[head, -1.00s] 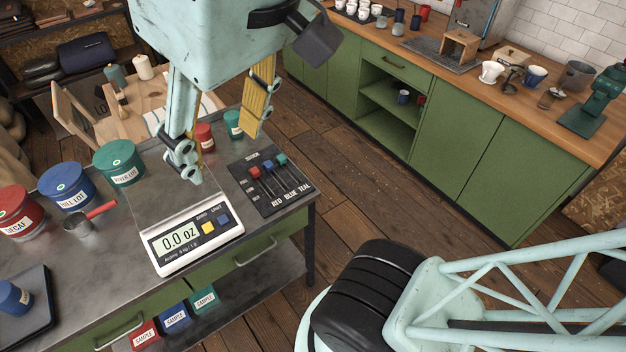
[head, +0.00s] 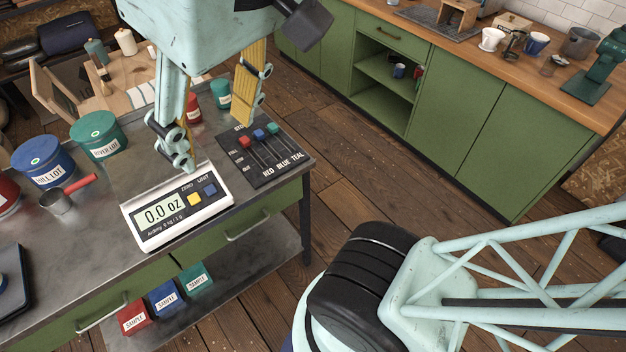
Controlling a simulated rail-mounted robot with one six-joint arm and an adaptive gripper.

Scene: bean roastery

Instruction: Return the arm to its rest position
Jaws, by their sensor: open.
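My gripper (head: 212,125) hangs from the top of the head view over the metal workbench (head: 95,215). Its two fingers are spread wide with nothing between them. One fingertip shows in front of the back edge of the white scale (head: 178,207); I cannot tell whether they touch. The other fingertip is above the back of the slider panel (head: 262,152). The scale reads 0.0 oz. My lattice arm link and dark joint fill the lower right.
Blue (head: 43,163) and teal (head: 98,137) tins and a red-handled scoop (head: 62,200) stand on the bench's left. Sample boxes (head: 164,297) sit on the lower shelf. A green counter (head: 440,110) stands across open wooden floor.

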